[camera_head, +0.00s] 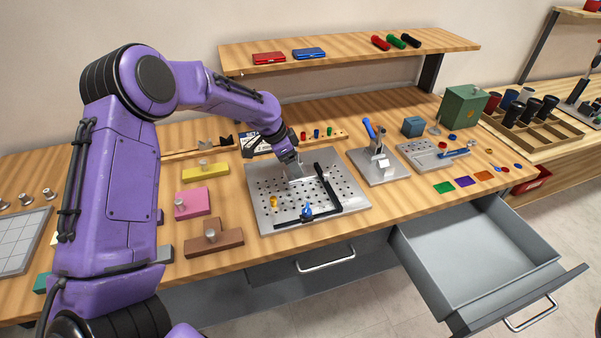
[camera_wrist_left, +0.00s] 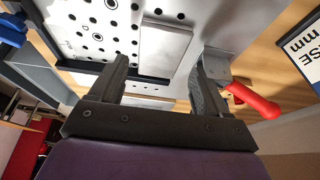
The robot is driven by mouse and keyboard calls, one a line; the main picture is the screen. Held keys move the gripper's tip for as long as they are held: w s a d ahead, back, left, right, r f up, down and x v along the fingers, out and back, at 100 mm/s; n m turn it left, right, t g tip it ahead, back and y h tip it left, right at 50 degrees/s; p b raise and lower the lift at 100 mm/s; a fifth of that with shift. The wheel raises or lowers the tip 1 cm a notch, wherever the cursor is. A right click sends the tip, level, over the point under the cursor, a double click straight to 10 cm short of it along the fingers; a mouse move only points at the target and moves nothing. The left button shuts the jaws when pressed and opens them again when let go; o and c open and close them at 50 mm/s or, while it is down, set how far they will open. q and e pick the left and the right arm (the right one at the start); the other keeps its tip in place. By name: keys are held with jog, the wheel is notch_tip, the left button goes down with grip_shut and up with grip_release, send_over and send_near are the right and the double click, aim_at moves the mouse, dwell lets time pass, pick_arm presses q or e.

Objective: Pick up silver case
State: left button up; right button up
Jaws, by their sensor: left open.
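The silver case (camera_wrist_left: 165,47) is a thin, flat, silver-grey rectangle on the perforated metal plate (camera_wrist_left: 95,22) in the left wrist view. In the head view the plate (camera_head: 270,217) lies on the workbench, and the case (camera_head: 296,175) shows only partly below my left gripper (camera_head: 290,160). My left gripper (camera_wrist_left: 163,60) is open, with one finger on each side of the case in the picture. No grip on it shows, and I cannot tell the exact height gap. My right gripper is not in view.
A black L-shaped fence (camera_head: 327,190) and a blue knob (camera_head: 307,210) sit on the plate. A red-handled clamp (camera_wrist_left: 250,100) is close beside one finger. A blue-handled press (camera_head: 376,145) stands right of the plate. An open grey drawer (camera_head: 480,250) juts out at the front right.

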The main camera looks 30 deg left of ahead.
aim_at(311, 174)
pick_arm(q)
jog(key=x, duration=0.4)
jog(key=shift+p, duration=0.4)
jog(key=c, duration=0.8)
jog(key=shift+r, duration=0.1)
jog(key=shift+c, duration=0.2)
